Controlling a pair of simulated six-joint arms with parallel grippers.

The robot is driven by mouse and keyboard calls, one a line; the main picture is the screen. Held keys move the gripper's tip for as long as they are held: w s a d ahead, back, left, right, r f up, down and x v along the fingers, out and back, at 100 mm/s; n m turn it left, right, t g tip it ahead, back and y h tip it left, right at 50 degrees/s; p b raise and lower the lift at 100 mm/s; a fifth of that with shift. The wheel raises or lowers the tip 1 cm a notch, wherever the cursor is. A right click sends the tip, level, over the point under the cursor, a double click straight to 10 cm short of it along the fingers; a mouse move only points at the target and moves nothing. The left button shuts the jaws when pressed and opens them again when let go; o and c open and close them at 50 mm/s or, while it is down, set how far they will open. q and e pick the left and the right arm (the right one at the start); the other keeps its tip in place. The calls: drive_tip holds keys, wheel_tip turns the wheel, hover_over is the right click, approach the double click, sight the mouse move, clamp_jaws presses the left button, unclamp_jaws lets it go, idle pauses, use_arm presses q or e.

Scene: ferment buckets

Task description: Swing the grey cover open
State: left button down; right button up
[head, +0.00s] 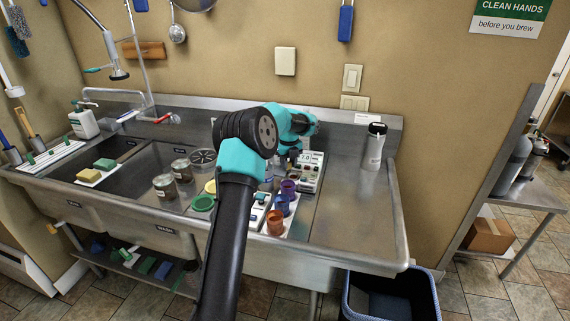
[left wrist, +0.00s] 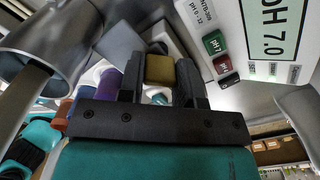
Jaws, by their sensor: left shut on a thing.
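My left gripper (left wrist: 161,82) is shut on a small olive-yellow tab (left wrist: 160,69), with a dark finger on each side. It also shows in the head view (head: 293,157), small and partly behind my own arm, beside the pH meter (head: 311,168). The meter's large display (left wrist: 283,27) shows in the left wrist view and reads pH 7.0. Flat grey panels (left wrist: 120,39) lie just beyond the fingers; they look like the grey cover. I cannot tell how the tab joins them, or how far the cover is open. My right gripper is not in view.
Purple, blue and orange cups (head: 275,222) stand in front of the meter. Jars (head: 165,187) and a green ring (head: 203,203) are to the left, near the sink. A metal bottle (head: 374,147) stands at the right.

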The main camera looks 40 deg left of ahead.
use_arm(q)
drive_tip(key=c, duration=0.8)
unclamp_jaws()
wheel_tip(320, 180, up, 17)
drive_tip(key=shift+r, duration=0.2)
